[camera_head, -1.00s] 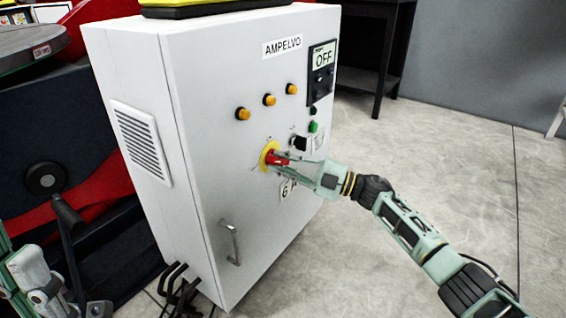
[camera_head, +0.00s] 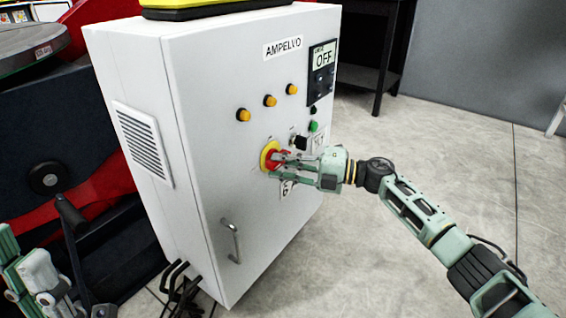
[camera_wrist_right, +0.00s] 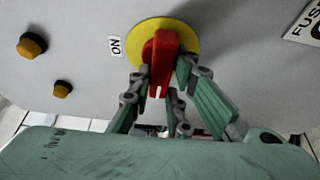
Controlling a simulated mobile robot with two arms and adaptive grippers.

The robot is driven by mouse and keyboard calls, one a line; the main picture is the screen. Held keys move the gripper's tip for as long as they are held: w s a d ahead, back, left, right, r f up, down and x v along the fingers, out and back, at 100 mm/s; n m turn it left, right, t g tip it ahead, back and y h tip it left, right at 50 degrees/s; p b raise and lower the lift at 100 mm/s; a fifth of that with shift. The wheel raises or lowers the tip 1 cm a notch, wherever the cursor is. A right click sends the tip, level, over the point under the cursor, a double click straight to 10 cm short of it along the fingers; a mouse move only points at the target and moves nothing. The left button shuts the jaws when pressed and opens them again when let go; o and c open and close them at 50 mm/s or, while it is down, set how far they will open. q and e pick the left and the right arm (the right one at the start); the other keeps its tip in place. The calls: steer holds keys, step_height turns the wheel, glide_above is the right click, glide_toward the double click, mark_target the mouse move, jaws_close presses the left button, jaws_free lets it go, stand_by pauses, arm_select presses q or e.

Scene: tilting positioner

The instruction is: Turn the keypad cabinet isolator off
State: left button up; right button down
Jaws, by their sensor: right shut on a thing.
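The keypad cabinet (camera_head: 205,130) is a white box with the label AMPELVO and a display that reads OFF (camera_head: 323,59). My right gripper (camera_head: 283,160) is shut on the red handle, with fingers on both sides. My left gripper (camera_head: 62,300) is at the lower left edge, partly cut off, away from the cabinet.
Amber lamps (camera_head: 269,100), a black knob (camera_head: 300,142) and a green button (camera_head: 313,126) are on the door near the isolator. A door handle (camera_head: 232,241) is below. A dark table (camera_head: 375,50) stands behind.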

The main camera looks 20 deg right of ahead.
stand_by(0.3)
steer(key=c, duration=1.6)
jaws_free()
steer(key=shift+c, duration=0.2)
steer(key=v, duration=1.2)
